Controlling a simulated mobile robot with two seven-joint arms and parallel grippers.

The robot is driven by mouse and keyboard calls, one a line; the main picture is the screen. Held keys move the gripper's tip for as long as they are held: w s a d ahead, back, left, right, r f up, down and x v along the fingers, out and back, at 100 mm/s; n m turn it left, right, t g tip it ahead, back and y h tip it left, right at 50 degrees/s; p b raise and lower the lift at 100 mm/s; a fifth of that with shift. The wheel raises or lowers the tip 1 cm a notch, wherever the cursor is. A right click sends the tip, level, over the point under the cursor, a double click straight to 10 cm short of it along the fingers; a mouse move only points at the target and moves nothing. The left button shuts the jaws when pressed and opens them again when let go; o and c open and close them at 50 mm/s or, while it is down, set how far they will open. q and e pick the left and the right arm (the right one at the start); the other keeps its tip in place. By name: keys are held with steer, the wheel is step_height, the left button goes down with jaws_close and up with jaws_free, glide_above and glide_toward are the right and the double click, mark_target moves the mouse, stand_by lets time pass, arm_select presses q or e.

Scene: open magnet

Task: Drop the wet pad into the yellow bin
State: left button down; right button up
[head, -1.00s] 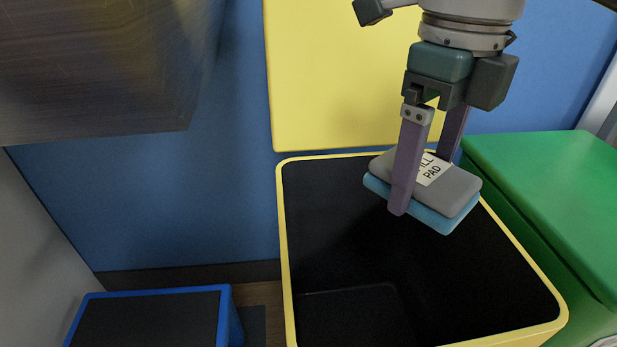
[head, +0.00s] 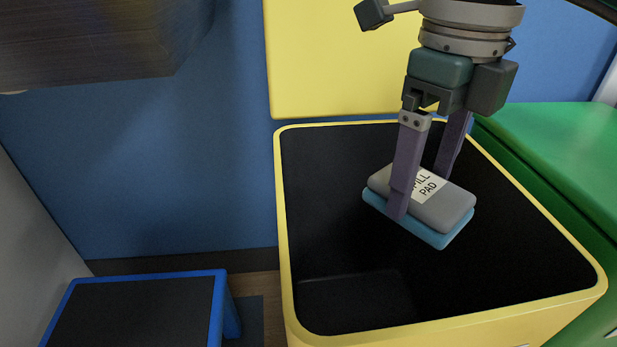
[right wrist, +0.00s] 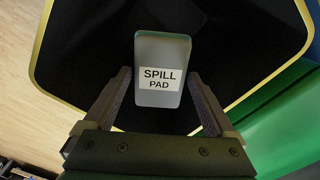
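The wet pad (head: 440,203) is a grey slab with a light-blue layer underneath and a white "SPILL PAD" label. In the head view it is inside the mouth of the yellow bin (head: 283,230), above its dark interior. My right gripper (head: 422,190) points down over the bin, one finger on each side of the pad. The right wrist view shows the pad (right wrist: 160,50) between the fingertips, with narrow dark gaps beside it, so the fingers look just open. The near finger hides part of the pad. My left gripper is not in view.
A green bin or box (head: 560,150) stands close on the right of the yellow bin. A low blue-framed bin or stool (head: 225,300) is at the lower left. A blue wall with a yellow panel (head: 340,60) is behind. A dark block overhangs the upper left.

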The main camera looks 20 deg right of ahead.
steer(key=shift+o, duration=0.5)
step_height(320, 180, up, 10)
steer(key=p, duration=0.5)
